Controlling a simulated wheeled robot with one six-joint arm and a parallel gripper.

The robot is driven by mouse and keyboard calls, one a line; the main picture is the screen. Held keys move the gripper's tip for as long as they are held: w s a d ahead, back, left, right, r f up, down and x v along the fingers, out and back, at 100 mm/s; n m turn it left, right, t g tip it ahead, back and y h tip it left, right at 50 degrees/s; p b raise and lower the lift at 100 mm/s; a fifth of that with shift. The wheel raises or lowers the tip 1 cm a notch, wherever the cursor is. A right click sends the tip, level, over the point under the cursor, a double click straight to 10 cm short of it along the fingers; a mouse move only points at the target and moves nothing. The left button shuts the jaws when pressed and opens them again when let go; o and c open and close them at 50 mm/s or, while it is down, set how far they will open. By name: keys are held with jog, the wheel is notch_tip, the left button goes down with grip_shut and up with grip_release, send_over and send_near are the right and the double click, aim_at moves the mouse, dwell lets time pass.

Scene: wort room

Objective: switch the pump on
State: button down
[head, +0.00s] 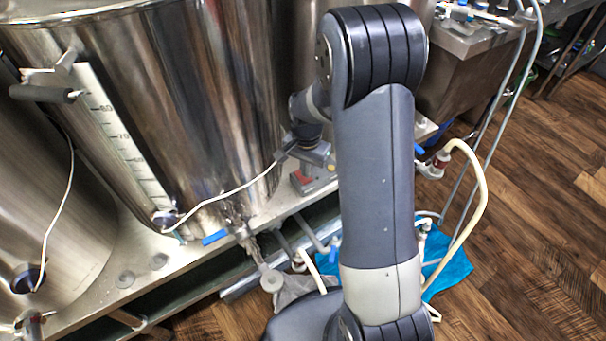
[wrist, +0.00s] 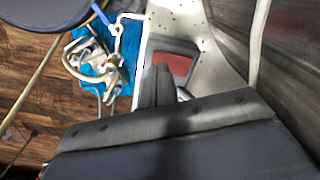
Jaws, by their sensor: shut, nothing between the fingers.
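A grey switch box with a red rocker or panel (head: 301,178) sits on the steel bench beside the kettle in the head view, partly hidden by my arm. In the head view my gripper (head: 318,153) is just above the box. I cannot make out the pump itself or the switch position.
A large steel kettle (head: 200,90) stands close left of my gripper, with a thin white cable and a blue-handled valve (head: 215,237). The steel bench (head: 190,262) runs below.

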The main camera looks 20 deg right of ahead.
jog(key=shift+f, duration=0.2)
jog(key=shift+f+b, duration=0.6)
jog(key=shift+f, duration=0.15)
notch_tip(320, 180, up, 6)
jog(key=p, duration=0.5)
jog(key=shift+r, duration=0.15)
